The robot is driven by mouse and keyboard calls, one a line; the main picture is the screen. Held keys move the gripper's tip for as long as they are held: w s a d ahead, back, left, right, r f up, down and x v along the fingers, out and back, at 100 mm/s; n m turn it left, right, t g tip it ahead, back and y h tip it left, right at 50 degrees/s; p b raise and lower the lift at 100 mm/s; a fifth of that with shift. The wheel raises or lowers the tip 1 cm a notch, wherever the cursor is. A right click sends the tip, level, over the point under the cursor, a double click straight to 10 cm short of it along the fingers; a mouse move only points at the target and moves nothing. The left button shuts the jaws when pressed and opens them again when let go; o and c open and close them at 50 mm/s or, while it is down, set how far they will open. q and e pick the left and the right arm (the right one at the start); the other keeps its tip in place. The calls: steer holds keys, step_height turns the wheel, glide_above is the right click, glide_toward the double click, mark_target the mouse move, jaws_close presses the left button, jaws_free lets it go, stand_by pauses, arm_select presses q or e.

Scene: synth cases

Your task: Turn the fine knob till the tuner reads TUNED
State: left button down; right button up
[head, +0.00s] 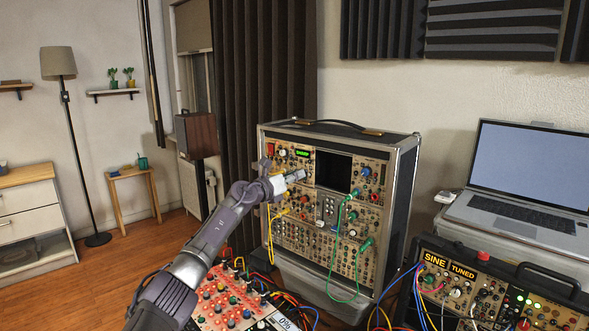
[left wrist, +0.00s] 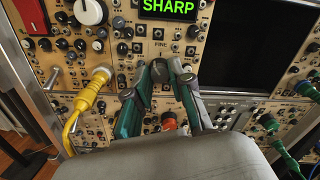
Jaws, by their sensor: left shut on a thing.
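The fine knob (left wrist: 159,70) is a small dark knob under the label FINE, low on a beige panel of the synth case (head: 410,190). My left gripper (head: 294,176) reaches the panel from the left, and in the left wrist view its fingers (left wrist: 159,84) are shut on the knob from both sides. In the head view the gripper hides the knob. The tuner display (left wrist: 168,9) above it reads SHARP in green; it also shows small in the head view (head: 303,153). My right gripper is not in view.
A yellow cable plug (left wrist: 91,90) sticks out left of the gripper, and green cables (head: 334,255) hang to the right. A dark empty bay (head: 333,171) lies right of the knob. Another case at lower right has yellow SINE and TUNED (head: 463,270) displays. A laptop (head: 530,185) stands behind it.

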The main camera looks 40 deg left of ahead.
arm_select(q)
steer(key=n+p, duration=0.3)
steer(key=n, duration=0.2)
steer(key=shift+p, duration=0.3)
steer(key=shift+n, duration=0.4)
steer(key=c, duration=1)
jaws_free()
steer(key=shift+s, duration=0.1)
